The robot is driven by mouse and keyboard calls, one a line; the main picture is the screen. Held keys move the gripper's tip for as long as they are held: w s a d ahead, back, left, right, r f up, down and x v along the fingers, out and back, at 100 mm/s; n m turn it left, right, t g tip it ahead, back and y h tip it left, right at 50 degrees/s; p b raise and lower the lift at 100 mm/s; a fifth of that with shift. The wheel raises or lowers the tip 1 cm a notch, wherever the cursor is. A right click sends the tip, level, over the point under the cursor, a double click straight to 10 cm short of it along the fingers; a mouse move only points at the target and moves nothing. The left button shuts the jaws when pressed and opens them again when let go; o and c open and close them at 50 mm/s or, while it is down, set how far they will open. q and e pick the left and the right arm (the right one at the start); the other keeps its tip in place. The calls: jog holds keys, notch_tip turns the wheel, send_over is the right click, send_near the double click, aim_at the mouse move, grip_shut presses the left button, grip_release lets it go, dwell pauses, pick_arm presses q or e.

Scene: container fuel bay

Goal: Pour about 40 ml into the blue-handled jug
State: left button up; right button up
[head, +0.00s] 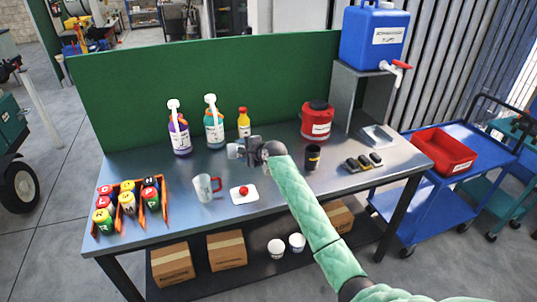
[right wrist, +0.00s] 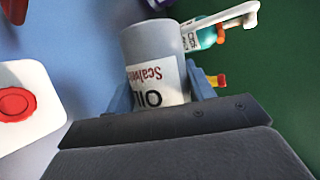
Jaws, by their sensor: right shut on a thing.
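The only jug I can make out is a pale, see-through one with a red handle (head: 205,187), upright on the front left of the bench; I see no blue handle. My right gripper (head: 245,151) is shut on a grey cylindrical container (head: 233,151) above the middle of the bench. In the right wrist view the container (right wrist: 152,45) sits between the blue fingers (right wrist: 160,95), its white label reading "OIL" upside down. Its contents are hidden. It is behind and to the right of the jug. My left gripper is not in view.
A white block with a red top (head: 243,194) lies right of the jug. Purple (head: 179,137) and teal (head: 214,129) pump bottles and a yellow bottle (head: 244,124) stand behind. A red canister (head: 316,122) and black cup (head: 312,158) are right. Orange racks (head: 140,215) are left.

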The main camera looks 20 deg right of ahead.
jog(key=shift+a+f+n+h+b, duration=0.1)
jog(key=shift+f+n+h+b, duration=0.1)
jog(key=shift+n+h+b, duration=0.15)
jog(key=shift+f+n+h+b, duration=0.45)
jog(key=shift+f+b, duration=0.25)
jog(key=shift+f, duration=0.1)
jog(key=shift+r+n+h, duration=0.15)
jog(key=shift+n+h, duration=0.15)
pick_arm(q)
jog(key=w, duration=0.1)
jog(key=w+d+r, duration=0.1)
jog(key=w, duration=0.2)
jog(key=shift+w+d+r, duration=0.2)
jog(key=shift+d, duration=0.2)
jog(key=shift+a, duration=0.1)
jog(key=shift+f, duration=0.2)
pick_arm(e)
jog(key=shift+g+h, duration=0.3)
